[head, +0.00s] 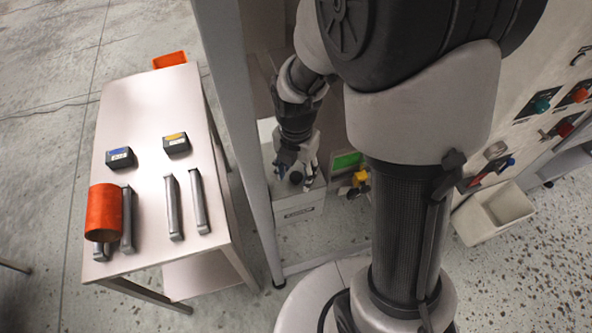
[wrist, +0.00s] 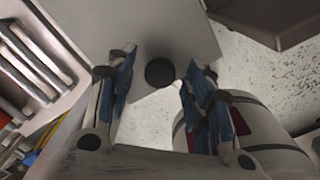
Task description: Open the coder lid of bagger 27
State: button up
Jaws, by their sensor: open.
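A pale grey box, which looks like the coder (head: 298,212), sits low behind the upright frame post in the head view, with a dark label strip on its front. A round black knob (head: 296,178) stands on its top; the lid looks shut. In the wrist view the black knob (wrist: 160,73) shows between the fingers against the pale lid (wrist: 150,25). My gripper (head: 298,170) is open, pointing down at the box, its blue-padded fingers on either side of the knob and apart from it. No number 27 is readable.
A grey post (head: 240,130) stands close left of my arm. A small table (head: 140,90) holds two dark blocks, several metal bars and an orange cylinder (head: 103,212). A green screen (head: 346,161) and yellow part (head: 360,178) are right of the box. A white bin (head: 492,215) is at right.

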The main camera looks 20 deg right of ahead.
jog(key=shift+c, duration=0.5)
grip_shut()
